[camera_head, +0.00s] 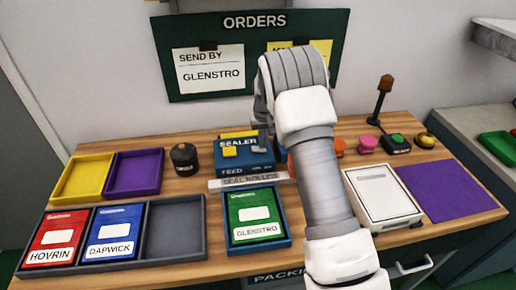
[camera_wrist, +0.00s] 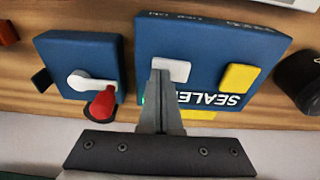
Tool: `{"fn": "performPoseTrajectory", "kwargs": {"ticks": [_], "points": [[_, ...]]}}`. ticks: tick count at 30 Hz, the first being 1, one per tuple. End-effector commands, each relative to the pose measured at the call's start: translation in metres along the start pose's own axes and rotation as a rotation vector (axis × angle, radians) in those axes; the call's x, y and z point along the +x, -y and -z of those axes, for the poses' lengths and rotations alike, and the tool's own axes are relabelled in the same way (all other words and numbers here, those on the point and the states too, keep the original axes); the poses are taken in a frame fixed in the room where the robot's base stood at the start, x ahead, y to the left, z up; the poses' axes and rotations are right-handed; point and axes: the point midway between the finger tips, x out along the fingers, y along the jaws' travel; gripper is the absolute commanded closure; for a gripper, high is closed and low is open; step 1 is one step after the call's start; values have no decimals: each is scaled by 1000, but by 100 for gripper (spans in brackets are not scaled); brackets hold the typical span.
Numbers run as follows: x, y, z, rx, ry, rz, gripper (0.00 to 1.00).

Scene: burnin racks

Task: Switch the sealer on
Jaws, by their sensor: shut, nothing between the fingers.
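A bit of green shows beside my fingers. My gripper (camera_wrist: 160,76) is shut and empty, its fingertips over the sealer face next to the white block; I cannot tell whether they touch.
A smaller blue box (camera_wrist: 80,65) with a white lever and red knob (camera_wrist: 102,103) stands beside the sealer. A dark round pot (camera_head: 185,159) stands left of it. A white case (camera_head: 382,196) lies right.

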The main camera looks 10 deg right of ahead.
Motion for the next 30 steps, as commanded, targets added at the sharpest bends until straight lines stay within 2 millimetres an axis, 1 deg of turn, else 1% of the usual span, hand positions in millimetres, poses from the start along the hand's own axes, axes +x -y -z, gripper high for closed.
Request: {"fn": "performPoseTrajectory", "kwargs": {"ticks": [24,27,30], "points": [[-63,0,10,0,-1,0,100],[-69,0,10,1,0,0,100],[-70,0,10,0,0,0,100]]}}
